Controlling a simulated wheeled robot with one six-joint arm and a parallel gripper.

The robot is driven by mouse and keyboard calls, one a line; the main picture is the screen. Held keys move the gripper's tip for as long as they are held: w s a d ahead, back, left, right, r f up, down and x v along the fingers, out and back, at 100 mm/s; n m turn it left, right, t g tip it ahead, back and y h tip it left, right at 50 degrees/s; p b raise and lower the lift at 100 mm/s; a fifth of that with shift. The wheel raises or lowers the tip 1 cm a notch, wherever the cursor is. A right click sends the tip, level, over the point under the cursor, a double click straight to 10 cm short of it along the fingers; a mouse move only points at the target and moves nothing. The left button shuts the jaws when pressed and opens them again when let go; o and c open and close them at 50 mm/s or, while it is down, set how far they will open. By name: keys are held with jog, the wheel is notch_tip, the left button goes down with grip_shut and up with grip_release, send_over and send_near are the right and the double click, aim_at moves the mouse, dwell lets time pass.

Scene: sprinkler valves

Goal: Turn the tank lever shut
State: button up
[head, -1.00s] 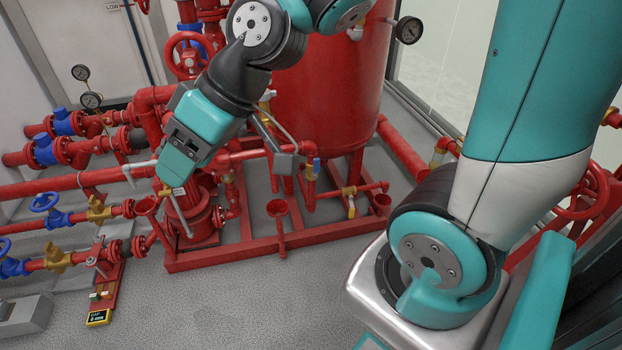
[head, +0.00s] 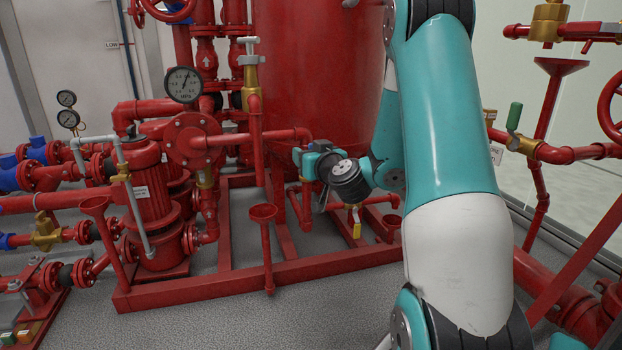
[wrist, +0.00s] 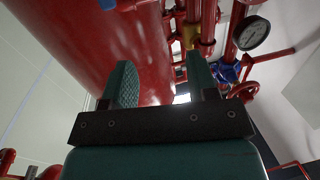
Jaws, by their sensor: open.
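The red tank (head: 310,70) stands behind my arm in the head view and fills the upper left of the wrist view (wrist: 100,45). A yellow lever (head: 357,222) hangs down from a small valve on the low pipe by the tank's foot. I cannot tell for sure which lever is the tank lever. My gripper (head: 304,156) is small in the head view, in front of the tank's lower part, above and left of the yellow lever. In the wrist view its two fingers (wrist: 159,75) are spread, with nothing held between them.
A brass valve (head: 250,73) with a pale handle stands upright left of the tank. A pressure gauge (head: 184,84) is beside it. A green lever (head: 514,116) sits on the right-hand pipe. Red funnels (head: 263,212) rise from the base frame. Grey floor is clear in front.

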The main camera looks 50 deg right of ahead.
aim_at(311, 146)
jog(key=s+d+f+m+h+b, duration=0.1)
jog(key=s+d+f+h+b, duration=0.1)
jog(key=d+f, duration=0.2)
jog(key=shift+m+g+h, duration=0.3)
jog(key=shift+g, duration=0.2)
jog(key=p+x, duration=0.6)
jog(key=x, duration=0.2)
jog(key=p+x, duration=0.6)
jog(key=x, duration=0.2)
jog(key=shift+d, duration=0.45)
jog(key=shift+w+d, duration=0.35)
jog(key=shift+w, duration=0.05)
grip_shut()
